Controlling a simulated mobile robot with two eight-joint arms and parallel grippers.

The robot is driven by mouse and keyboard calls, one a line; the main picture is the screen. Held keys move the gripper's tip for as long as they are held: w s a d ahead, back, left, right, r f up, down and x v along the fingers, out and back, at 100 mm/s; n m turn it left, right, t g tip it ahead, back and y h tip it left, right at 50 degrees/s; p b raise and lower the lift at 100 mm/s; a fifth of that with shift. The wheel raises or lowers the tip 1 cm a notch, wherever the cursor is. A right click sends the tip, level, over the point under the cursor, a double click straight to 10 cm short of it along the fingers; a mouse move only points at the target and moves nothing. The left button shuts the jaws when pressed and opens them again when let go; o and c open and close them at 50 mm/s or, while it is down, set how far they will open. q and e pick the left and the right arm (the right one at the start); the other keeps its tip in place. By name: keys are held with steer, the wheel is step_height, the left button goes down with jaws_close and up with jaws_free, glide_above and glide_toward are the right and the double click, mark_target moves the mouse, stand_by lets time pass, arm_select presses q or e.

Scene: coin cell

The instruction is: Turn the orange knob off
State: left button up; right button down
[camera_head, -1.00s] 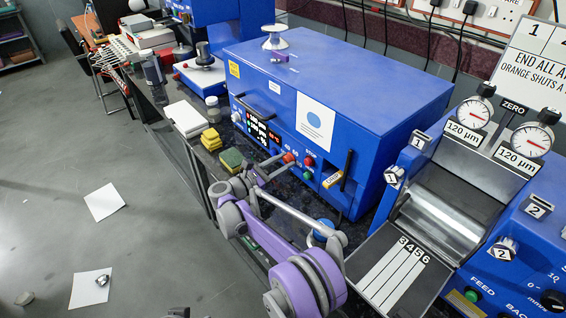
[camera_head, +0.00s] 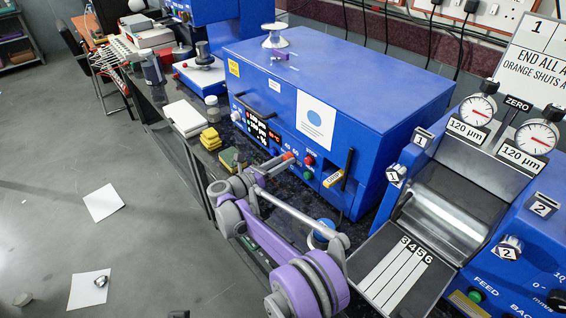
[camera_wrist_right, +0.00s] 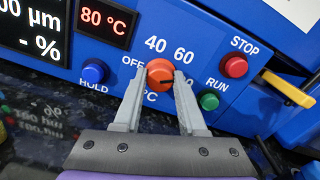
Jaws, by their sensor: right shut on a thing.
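The orange knob (camera_wrist_right: 159,72) is on the blue machine's front panel, with OFF to its left, 40 and 60 above it, and another label at its right partly hidden by a finger. A dark line on the knob's face points to the lower right, away from OFF. My right gripper (camera_wrist_right: 161,78) has one finger on each side of the knob and is shut on it. In the head view the knob (camera_head: 288,155) is small, with my right gripper (camera_head: 277,166) at it. My left gripper is not in view.
A blue HOLD button (camera_wrist_right: 94,71) is left of the knob. A red STOP button (camera_wrist_right: 234,65) and a green RUN button (camera_wrist_right: 208,101) are close on the right. A yellow-tipped handle (camera_wrist_right: 285,88) sticks out farther right. A roller machine (camera_head: 440,215) stands right of my arm.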

steer(key=shift+n, duration=0.6)
steer(key=shift+c, duration=2.3)
jaws_free()
steer(key=v, duration=1.1)
steer(key=shift+d, duration=0.1)
